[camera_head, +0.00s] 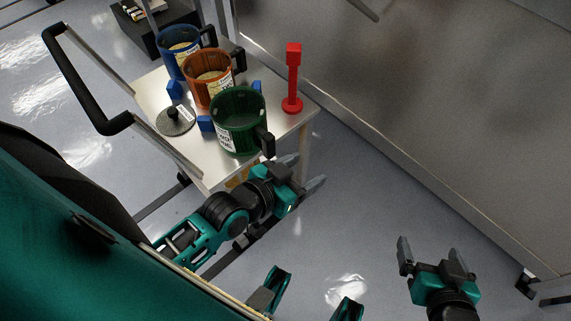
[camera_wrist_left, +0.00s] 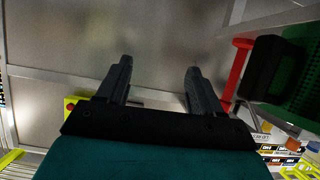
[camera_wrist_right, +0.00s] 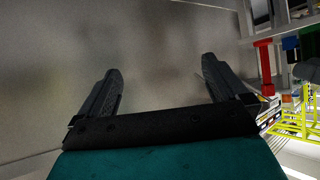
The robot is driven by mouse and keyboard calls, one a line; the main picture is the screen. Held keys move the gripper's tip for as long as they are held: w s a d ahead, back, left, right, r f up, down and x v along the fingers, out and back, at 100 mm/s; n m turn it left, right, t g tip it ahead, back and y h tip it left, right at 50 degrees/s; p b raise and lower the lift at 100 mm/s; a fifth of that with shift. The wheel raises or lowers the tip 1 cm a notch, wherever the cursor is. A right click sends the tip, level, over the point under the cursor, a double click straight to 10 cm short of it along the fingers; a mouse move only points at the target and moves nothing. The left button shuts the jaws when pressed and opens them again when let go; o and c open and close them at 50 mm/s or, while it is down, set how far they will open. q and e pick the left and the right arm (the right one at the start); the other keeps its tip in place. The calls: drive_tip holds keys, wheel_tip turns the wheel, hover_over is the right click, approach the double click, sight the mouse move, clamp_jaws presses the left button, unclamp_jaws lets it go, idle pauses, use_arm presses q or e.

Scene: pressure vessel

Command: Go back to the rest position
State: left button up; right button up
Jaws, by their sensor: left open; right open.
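My left gripper (camera_head: 306,174) is open and empty, just off the front edge of the cart and close to the green mug. Its two fingers also show apart in the left wrist view (camera_wrist_left: 158,85). My right gripper (camera_head: 431,250) is open and empty at the lower right, over the floor and apart from everything. Its fingers show apart in the right wrist view (camera_wrist_right: 160,88), with only a metal surface beyond them.
A cart top (camera_head: 207,160) carries a blue mug (camera_head: 171,48), an orange mug (camera_head: 203,86), a green mug (camera_head: 238,122), a grey lid (camera_head: 176,121) and a red post (camera_head: 292,80). A black cart handle (camera_head: 76,78) rises at left. A large metal wall (camera_head: 430,110) stands at right. Floor (camera_head: 370,230) between the grippers is clear.

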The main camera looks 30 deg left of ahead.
use_arm(q)
drive_tip(key=shift+n+g+y, duration=0.3)
drive_tip(key=shift+g+y, duration=0.5)
drive_tip(key=shift+g, duration=0.1)
drive_tip(key=s+a+f, duration=0.2)
drive_tip(key=s, duration=0.1)
drive_tip(key=shift+a+f, duration=0.1)
drive_tip(key=shift+f, duration=0.25)
use_arm(e)
drive_tip(key=shift+w+r, duration=0.2)
use_arm(q)
drive_tip(key=shift+y, duration=0.4)
drive_tip(key=r+p, duration=0.1)
drive_tip(key=p, duration=0.1)
drive_tip(key=s+a+r+p, duration=0.1)
drive_tip(key=p, duration=0.2)
drive_tip(key=a+r+p, duration=0.1)
drive_tip(key=r+p, duration=0.1)
drive_tip(key=shift+s+a, duration=0.15)
use_arm(e)
drive_tip(key=shift+h, duration=0.4)
drive_tip(key=r, duration=0.1)
drive_tip(key=s+d+r, duration=0.1)
drive_tip(key=d+r, duration=0.1)
drive_tip(key=shift+s+d+r, duration=0.2)
drive_tip(key=shift+s+r, duration=0.05)
drive_tip(key=shift+s, duration=0.1)
